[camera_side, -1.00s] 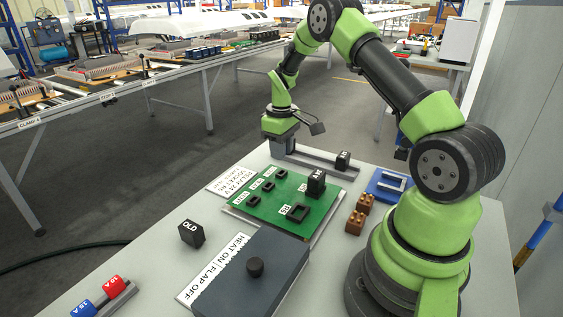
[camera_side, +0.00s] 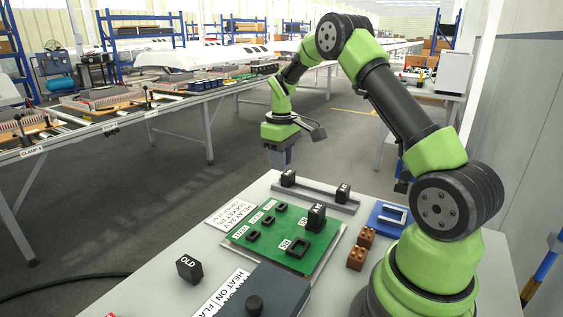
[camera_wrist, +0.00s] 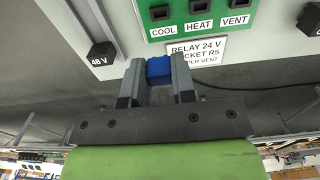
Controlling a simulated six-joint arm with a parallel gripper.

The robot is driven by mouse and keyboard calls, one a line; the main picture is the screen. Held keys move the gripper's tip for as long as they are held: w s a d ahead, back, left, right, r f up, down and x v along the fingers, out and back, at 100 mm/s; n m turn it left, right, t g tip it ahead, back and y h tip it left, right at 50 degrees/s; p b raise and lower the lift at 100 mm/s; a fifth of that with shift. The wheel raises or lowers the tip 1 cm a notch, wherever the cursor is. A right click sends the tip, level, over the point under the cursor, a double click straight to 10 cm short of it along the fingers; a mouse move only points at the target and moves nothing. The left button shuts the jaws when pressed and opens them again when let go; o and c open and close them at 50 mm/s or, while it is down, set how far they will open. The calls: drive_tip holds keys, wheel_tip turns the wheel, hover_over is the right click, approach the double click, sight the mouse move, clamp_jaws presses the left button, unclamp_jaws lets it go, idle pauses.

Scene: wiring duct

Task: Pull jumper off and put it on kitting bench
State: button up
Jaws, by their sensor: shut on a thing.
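My gripper (camera_wrist: 159,78) is shut on a small blue block, which I take as the jumper (camera_wrist: 159,70); in the wrist view it sits between the two grey fingertips. In the side view my gripper (camera_side: 278,158) hangs with its fingers down over the far edge of the work table, above and left of the grey rail (camera_side: 316,191). The jumper cannot be made out there. No surface in view is marked as the kitting bench.
A black 48 V block (camera_wrist: 101,53) stands close left in the wrist view. The green board (camera_side: 265,232) with black sockets and a tall black relay (camera_side: 316,217) lies on the table. A blue tray (camera_side: 377,221) and brown blocks (camera_side: 361,247) stand right of it. An OLD block (camera_side: 188,268) stands left.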

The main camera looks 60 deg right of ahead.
drive_tip(key=shift+r, duration=1.4)
drive_tip(key=w+a+f+n, duration=0.2)
drive_tip(key=w+a+n, duration=0.2)
drive_tip(key=a, duration=0.5)
drive_tip(key=n, duration=1)
hover_over(173, 297)
wheel_tip(173, 297, down, 9)
drive_tip(key=shift+f, duration=0.15)
drive_tip(key=shift+m, duration=0.3)
drive_tip(key=shift+f, duration=2.4)
drive_tip(key=shift+f, duration=0.1)
